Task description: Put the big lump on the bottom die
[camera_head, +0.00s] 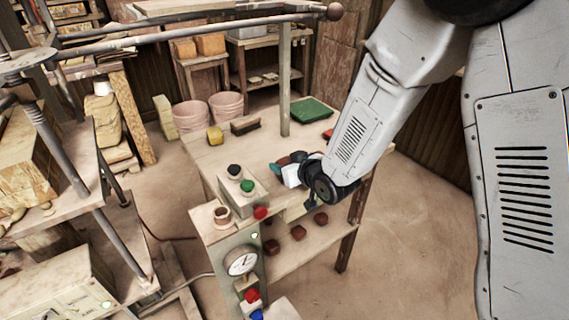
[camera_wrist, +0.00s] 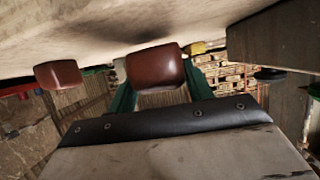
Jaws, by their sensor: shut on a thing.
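My gripper (camera_head: 284,164) is over the bench top in the head view, its jaws mostly hidden by the wrist. In the wrist view its two teal fingers (camera_wrist: 157,90) are shut on a rounded red-brown lump (camera_wrist: 155,66). The same lump shows only as a small dark red patch in the head view. A second red-brown lump (camera_wrist: 58,74) sits to the left in the wrist view, apart from the fingers. I cannot tell the lumps' true sizes by comparison. I cannot clearly make out the bottom die; a press-like frame with metal rods (camera_head: 48,120) stands at the left.
The bench (camera_head: 222,160) carries a yellow block (camera_head: 215,136), a brush (camera_head: 245,126), a green tray (camera_head: 305,111) and a button box (camera_head: 243,187). Several dark red lumps (camera_head: 299,233) lie on its lower shelf. A gauge panel (camera_head: 241,262) stands in front. Pink buckets (camera_head: 226,106) stand behind.

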